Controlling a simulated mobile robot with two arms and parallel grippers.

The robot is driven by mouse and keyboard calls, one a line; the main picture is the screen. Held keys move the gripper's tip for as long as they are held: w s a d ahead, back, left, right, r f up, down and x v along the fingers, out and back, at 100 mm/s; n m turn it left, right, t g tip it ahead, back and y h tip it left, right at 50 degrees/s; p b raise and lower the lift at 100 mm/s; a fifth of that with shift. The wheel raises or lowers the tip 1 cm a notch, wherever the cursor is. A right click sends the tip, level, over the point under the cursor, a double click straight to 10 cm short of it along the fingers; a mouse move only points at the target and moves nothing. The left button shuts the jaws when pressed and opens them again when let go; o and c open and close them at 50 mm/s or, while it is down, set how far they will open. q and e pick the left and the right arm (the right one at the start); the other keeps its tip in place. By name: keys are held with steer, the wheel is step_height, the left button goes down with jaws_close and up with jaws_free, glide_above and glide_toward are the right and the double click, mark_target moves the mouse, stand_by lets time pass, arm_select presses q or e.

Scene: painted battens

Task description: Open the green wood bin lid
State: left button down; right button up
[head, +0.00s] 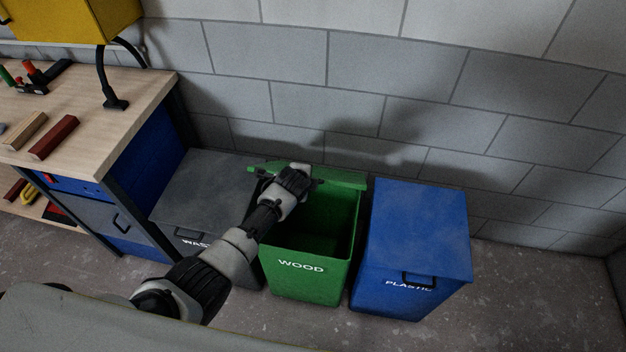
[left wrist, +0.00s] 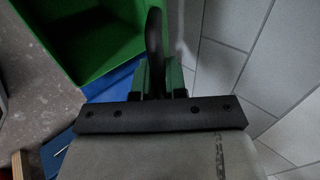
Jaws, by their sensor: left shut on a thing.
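The green wood bin (head: 305,283), marked WOOD, stands between two other bins. Its top is open and its dark inside shows. The green lid (head: 343,178) is raised at the bin's back edge by the wall. My left gripper (head: 294,178) is at the lid, above the back of the bin, with its fingertips mostly hidden in the head view. In the left wrist view, my left gripper (left wrist: 159,78) is shut on the black curved lid handle (left wrist: 154,35). The bin's green rim (left wrist: 45,48) shows at upper left there. My right gripper is not in view.
A grey waste bin (head: 205,185), lid shut, stands left; a blue plastic bin (head: 420,225), lid shut, stands right. A workbench (head: 90,90) with painted battens is at the left. A block wall (head: 370,75) is close behind. Floor is clear at the right.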

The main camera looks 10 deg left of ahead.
arm_select(q)
steer(key=w+r+g+b, duration=0.1)
steer(key=w+r, duration=0.4)
steer(key=w, duration=0.1)
steer(key=shift+d+g, duration=0.15)
steer(key=shift+g, duration=0.15)
steer(key=shift+w, duration=0.1)
steer(key=w+r+g+b, duration=0.1)
steer(key=w+r+b, duration=0.2)
steer(key=w+b, duration=0.4)
steer(key=b, duration=0.7)
steer(key=shift+r+g, duration=0.25)
steer(key=shift+g, duration=0.05)
steer(key=shift+d, duration=0.1)
